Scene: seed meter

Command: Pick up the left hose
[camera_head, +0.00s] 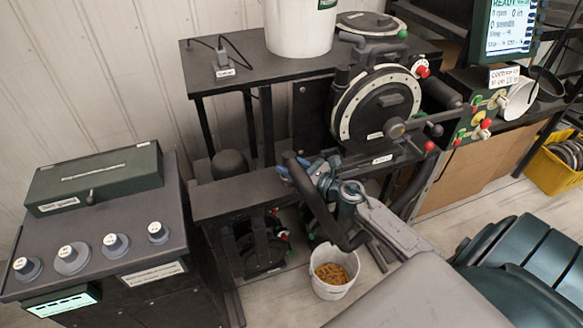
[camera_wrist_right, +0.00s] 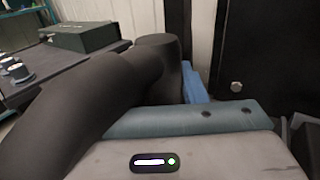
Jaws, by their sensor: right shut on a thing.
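The left hose (camera_head: 318,208) is a thick black curved tube in the middle of the head view, in front of the bench's lower shelf. My right gripper (camera_head: 308,176) is shut on the hose near its upper end. In the right wrist view the hose (camera_wrist_right: 75,110) fills the left side, bending across in front of the blue-grey finger (camera_wrist_right: 185,120). Its far end shows as a rounded black piece; the grip itself is partly hidden. A second dark hose (camera_head: 411,190) hangs to the right of my arm. My left gripper is not in view.
A seed meter with a round disc (camera_head: 378,103) stands on the bench above. A white bucket of seeds (camera_head: 333,288) sits on the floor below the hose. A control cabinet with knobs (camera_head: 160,188) stands at left, a yellow crate (camera_head: 552,172) at far right.

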